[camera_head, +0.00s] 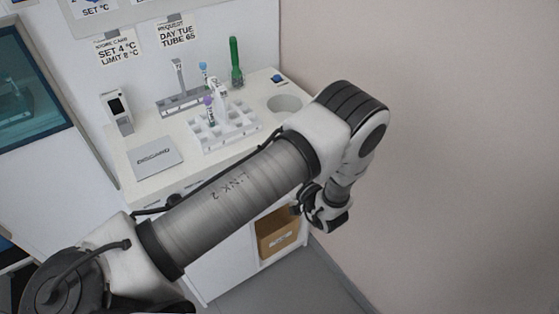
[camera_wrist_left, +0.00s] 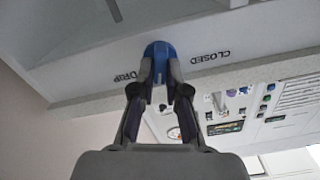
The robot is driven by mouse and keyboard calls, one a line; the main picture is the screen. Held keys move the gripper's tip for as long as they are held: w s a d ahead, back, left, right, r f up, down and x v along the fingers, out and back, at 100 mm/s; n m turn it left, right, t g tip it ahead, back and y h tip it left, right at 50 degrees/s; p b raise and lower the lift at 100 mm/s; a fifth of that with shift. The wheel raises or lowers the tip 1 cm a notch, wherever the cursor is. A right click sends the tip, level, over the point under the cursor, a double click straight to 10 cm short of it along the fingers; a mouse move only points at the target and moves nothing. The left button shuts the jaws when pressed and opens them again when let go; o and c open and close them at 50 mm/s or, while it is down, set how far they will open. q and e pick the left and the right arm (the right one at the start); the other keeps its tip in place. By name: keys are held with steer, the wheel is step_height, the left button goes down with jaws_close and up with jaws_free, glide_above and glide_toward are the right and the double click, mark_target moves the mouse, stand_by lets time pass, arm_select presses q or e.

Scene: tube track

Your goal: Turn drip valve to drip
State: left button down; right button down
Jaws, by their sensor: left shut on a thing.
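The drip valve shows as a blue handle (camera_wrist_left: 158,48) in the left wrist view, on a white panel edge. It stands between the printed words DRIP (camera_wrist_left: 125,76) and CLOSED (camera_wrist_left: 210,57). My left gripper (camera_wrist_left: 160,78) is shut on the blue handle, with one dark finger on each side of it. In the head view my left gripper (camera_head: 298,208) is at the front right of the white cabinet, below its top. The valve itself is hidden there. My right gripper is in neither view.
The white cabinet top carries a tube rack (camera_head: 225,128), a green tube (camera_head: 236,62), a discard plate (camera_head: 155,158) and a round opening (camera_head: 284,103). A cardboard box (camera_head: 278,232) sits in the shelf below. A bare wall (camera_head: 450,150) stands to the right.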

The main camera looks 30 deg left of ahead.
arm_select(q)
steer(key=shift+w+m, duration=0.15)
steer(key=shift+m, duration=2.05)
steer(key=c, duration=1.2)
jaws_free()
step_height(320, 180, up, 10)
